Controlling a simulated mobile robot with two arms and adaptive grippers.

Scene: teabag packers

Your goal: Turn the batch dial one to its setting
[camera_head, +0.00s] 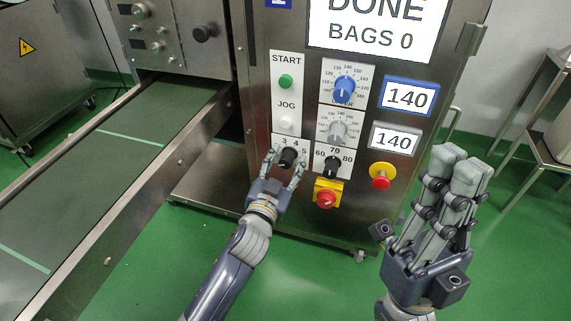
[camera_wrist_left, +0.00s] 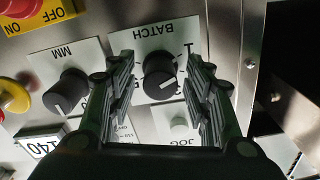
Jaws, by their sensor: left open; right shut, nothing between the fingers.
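The batch dial (camera_head: 288,157) is a black knob on a white plate low on the machine's panel, with digits 3, 4 and 5 showing above it. In the left wrist view the batch dial (camera_wrist_left: 160,76) sits under the word BATCH, with a white pointer line on its face. My left gripper (camera_head: 287,162) is open, with one finger on each side of the dial. In the left wrist view the fingers of my left gripper (camera_wrist_left: 158,84) flank the knob, with gaps seeming to remain. My right gripper (camera_head: 462,163) is shut and empty, right of the panel.
The MM dial (camera_head: 332,167) stands close right of the batch dial. The jog button (camera_head: 287,121) is above. A conveyor (camera_head: 90,160) runs at the left.

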